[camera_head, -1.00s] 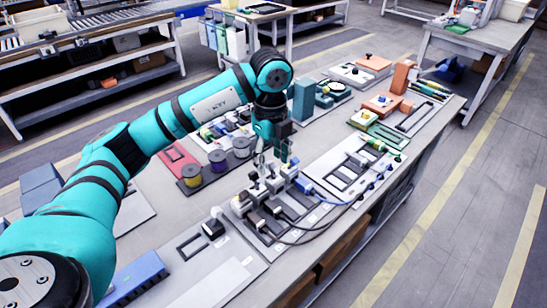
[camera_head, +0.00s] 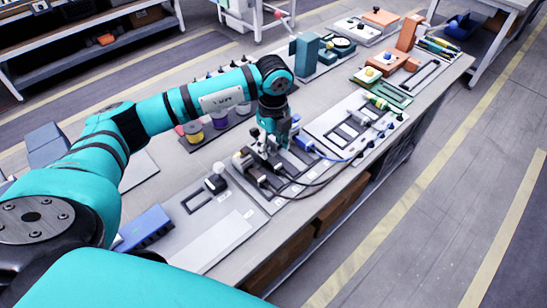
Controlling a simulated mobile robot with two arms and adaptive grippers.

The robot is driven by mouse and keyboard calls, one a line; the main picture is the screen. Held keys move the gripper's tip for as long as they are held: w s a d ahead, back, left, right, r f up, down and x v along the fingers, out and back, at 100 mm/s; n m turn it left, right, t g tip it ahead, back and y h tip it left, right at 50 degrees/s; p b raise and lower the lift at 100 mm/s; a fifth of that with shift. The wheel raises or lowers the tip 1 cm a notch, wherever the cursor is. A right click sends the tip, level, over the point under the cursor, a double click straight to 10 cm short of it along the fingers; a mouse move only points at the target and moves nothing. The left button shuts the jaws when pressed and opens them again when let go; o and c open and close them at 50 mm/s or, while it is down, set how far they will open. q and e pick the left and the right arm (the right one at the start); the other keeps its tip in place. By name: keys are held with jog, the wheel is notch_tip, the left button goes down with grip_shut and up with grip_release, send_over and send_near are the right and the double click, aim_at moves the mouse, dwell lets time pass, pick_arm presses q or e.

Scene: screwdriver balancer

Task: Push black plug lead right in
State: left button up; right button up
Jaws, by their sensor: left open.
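The black lead (camera_head: 318,182) curves over the right side of a grey fixture board (camera_head: 277,206). Dark plug bodies (camera_head: 262,180) sit in a row on the board at the lead's left end. They are small, so I cannot tell how deep each plug sits. My left gripper (camera_head: 270,146) points down just above the far end of this row. It is open, but its fingertips blend with the dark parts, and contact with a plug is unclear. My right gripper is not in view.
A blue cable (camera_head: 330,157) lies beside the black lead, near a white board (camera_head: 345,122). A black-knobbed part (camera_head: 215,183) and a blue block (camera_head: 146,228) are at the left. The bench's front edge is close.

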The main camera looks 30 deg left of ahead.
aim_at(274, 162)
pick_arm(q)
notch_tip(274, 162, down, 7)
jog(key=shift+r+p, duration=0.1)
jog(key=shift+p, duration=0.25)
jog(key=shift+c, duration=0.3)
grip_shut()
jog(key=shift+o, duration=0.3)
grip_release()
notch_tip(274, 162, up, 12)
dwell(0.3)
